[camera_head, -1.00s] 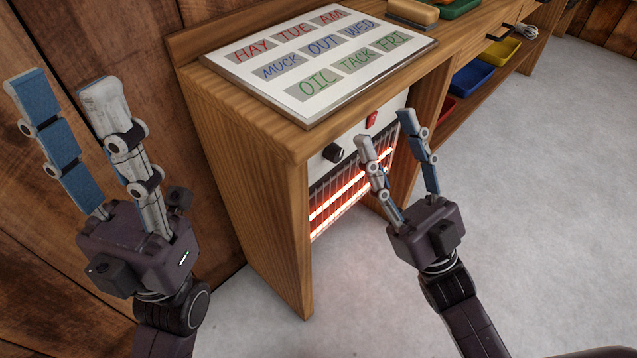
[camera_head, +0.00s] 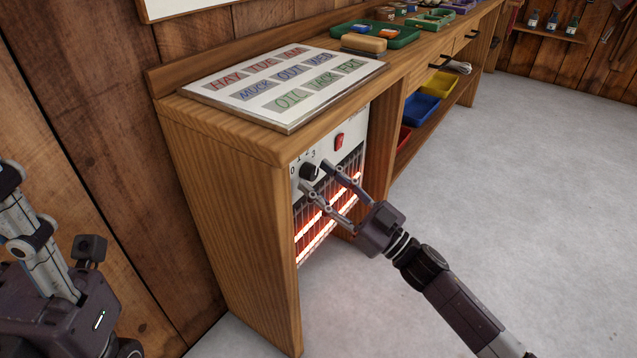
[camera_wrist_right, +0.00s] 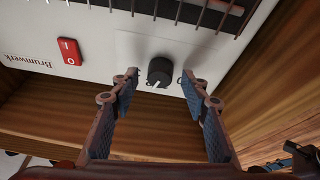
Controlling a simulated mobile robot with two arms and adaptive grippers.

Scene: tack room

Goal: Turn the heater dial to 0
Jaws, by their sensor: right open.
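The black heater dial (camera_head: 309,172) sits on the white panel of the heater (camera_head: 346,131), with the marks 0, 1, 2 and 3 along its upper left side. In the right wrist view, upside down, the dial (camera_wrist_right: 160,72) has a white pointer line towards the picture's bottom, slightly left; the number it meets is unclear. My right gripper (camera_head: 315,177) is open, its fingertips close to the dial. In its wrist view the fingers (camera_wrist_right: 160,78) stand either side of the dial, with gaps showing. My left gripper (camera_head: 42,268) is partly cut off at the left edge.
The heater's bars (camera_head: 328,218) glow below the dial. A red switch (camera_head: 339,141) is right of it and also shows in the wrist view (camera_wrist_right: 69,51). The wooden bench (camera_head: 225,125) overhangs the heater, with a side panel to its left. Open floor (camera_head: 500,200) lies right.

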